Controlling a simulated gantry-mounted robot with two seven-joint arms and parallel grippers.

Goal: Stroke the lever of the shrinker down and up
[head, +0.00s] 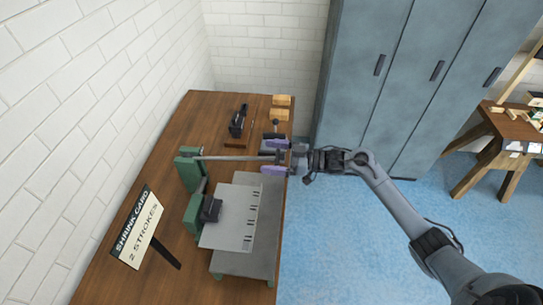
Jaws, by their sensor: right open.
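The green shrinker (189,170) stands on the wooden bench, with a dark jaw block (211,209) at its front. Its long grey lever (228,158) sticks out to the right, looking roughly level. A pale grey sheet (230,222) with dark marks along its right edge reaches to the jaw block. My right gripper (274,157) is at the lever's right end. Its two purple-tipped fingers are apart, one on each side of the lever end in the picture; I cannot tell whether either touches it. My left gripper is not in view.
A grey stand (247,267) sits under the sheet. A sign (138,228) reading "SHRINK CARD 2 STROKES" stands at the left. A black tool (237,121) and wooden blocks (281,101) lie at the bench's (200,115) far end. Blue-grey cabinets (400,80) stand behind my right arm.

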